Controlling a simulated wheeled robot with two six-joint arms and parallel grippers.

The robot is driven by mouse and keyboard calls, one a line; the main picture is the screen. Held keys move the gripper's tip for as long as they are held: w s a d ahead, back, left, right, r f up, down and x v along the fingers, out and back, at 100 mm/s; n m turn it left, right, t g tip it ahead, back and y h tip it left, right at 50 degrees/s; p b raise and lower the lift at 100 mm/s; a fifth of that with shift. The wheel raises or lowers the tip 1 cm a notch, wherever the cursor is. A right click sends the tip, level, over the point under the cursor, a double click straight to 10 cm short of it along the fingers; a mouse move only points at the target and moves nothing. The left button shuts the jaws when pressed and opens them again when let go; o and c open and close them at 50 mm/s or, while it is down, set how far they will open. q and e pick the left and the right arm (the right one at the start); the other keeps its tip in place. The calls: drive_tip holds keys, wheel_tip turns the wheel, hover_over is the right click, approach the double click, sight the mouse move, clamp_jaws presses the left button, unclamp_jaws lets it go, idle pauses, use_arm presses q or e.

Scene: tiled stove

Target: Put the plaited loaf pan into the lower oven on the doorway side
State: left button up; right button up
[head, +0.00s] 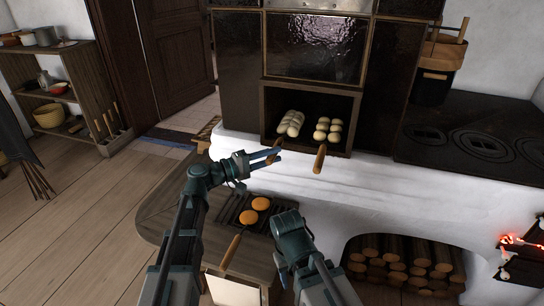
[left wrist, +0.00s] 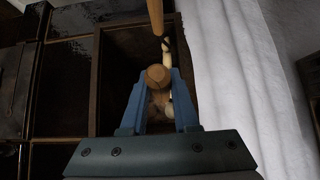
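The plaited loaf pan (head: 291,123) sits in the left part of a dark open oven recess (head: 354,95), with its pale braided loaf on top. Its short wooden handle (left wrist: 158,77) points out of the recess. My left gripper (head: 278,154) is at this handle, and in the left wrist view its blue fingers (left wrist: 159,85) lie close on both sides of it. The loaf is mostly hidden there behind the handle and fingers. My right arm shows at the bottom of the head view, but its gripper does not.
A pan of round rolls (head: 328,130) stands right beside it, its wooden handle (head: 320,158) sticking out. A closed dark panel (head: 317,45) is above the recess. A griddle with orange rounds (head: 255,210) lies on the wooden bench (head: 160,215) below. A stove top (head: 470,130) is at right.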

use_arm(q)
drive_tip(key=o, duration=0.5)
drive_tip(key=v, duration=1.3)
drive_tip(key=shift+s+a, duration=0.15)
drive_tip(key=shift+a, duration=0.2)
drive_tip(key=shift+s+a, duration=0.45)
drive_tip(key=shift+s, duration=1)
drive_tip(key=shift+s+a, duration=0.45)
drive_tip(key=shift+s, duration=1)
drive_tip(key=shift+s+a, duration=0.45)
drive_tip(key=shift+s, duration=0.95)
